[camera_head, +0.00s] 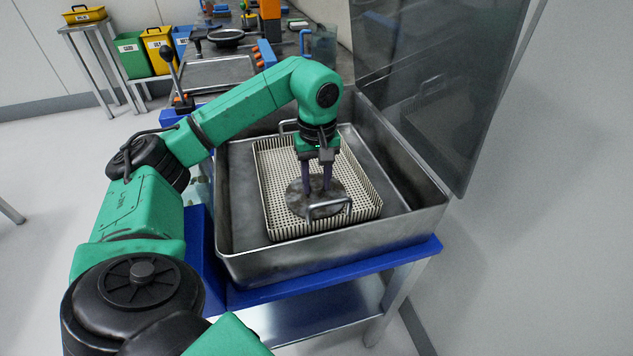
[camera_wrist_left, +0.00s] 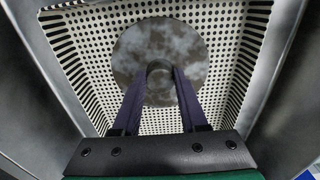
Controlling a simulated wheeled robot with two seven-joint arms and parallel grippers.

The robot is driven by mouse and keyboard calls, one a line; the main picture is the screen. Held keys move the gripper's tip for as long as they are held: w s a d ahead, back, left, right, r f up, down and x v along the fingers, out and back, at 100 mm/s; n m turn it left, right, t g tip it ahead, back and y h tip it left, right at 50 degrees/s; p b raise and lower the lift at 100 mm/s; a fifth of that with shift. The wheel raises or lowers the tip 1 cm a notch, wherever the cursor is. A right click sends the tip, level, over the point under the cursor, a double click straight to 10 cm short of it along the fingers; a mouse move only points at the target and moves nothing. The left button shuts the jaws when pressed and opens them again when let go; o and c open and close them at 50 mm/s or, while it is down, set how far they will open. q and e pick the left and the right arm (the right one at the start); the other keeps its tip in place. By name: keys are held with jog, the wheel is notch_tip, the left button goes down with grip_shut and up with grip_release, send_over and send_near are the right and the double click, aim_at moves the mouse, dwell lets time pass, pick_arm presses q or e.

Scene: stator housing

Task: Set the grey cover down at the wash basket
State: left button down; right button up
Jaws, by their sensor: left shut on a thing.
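The grey cover (camera_head: 298,200) is a round, stained metal disc inside the wash basket (camera_head: 369,187), a pale perforated tray with wire handles. My left gripper (camera_head: 317,190) reaches down into the basket from above, shut on the middle of the cover. In the left wrist view the two dark fingers (camera_wrist_left: 160,75) close on a small raised part at the centre of the cover (camera_wrist_left: 190,40). The basket's perforated floor (camera_wrist_left: 85,60) shows around the disc. I cannot tell whether the cover touches the floor. My right gripper is not in view.
The basket stands in a deep metal basin (camera_head: 408,190) on a blue-edged stand (camera_head: 330,276). A dark transparent panel (camera_head: 430,80) rises at the right. A bench with a black dish (camera_head: 226,37) and a clear jug (camera_head: 320,44) lies behind. Colored bins (camera_head: 134,56) stand at the back left.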

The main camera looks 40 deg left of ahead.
aim_at(317, 186)
pick_arm(q)
jog(key=c, duration=0.9)
grip_release()
jog(key=o, duration=0.5)
jog(key=shift+c, duration=0.2)
notch_tip(317, 186, up, 6)
jog(key=shift+d+f+p, duration=0.1)
jog(key=shift+f+p, duration=0.15)
jog(key=shift+p, duration=0.25)
notch_tip(317, 186, up, 7)
jog(key=p, duration=0.4)
jog(key=shift+f, duration=0.15)
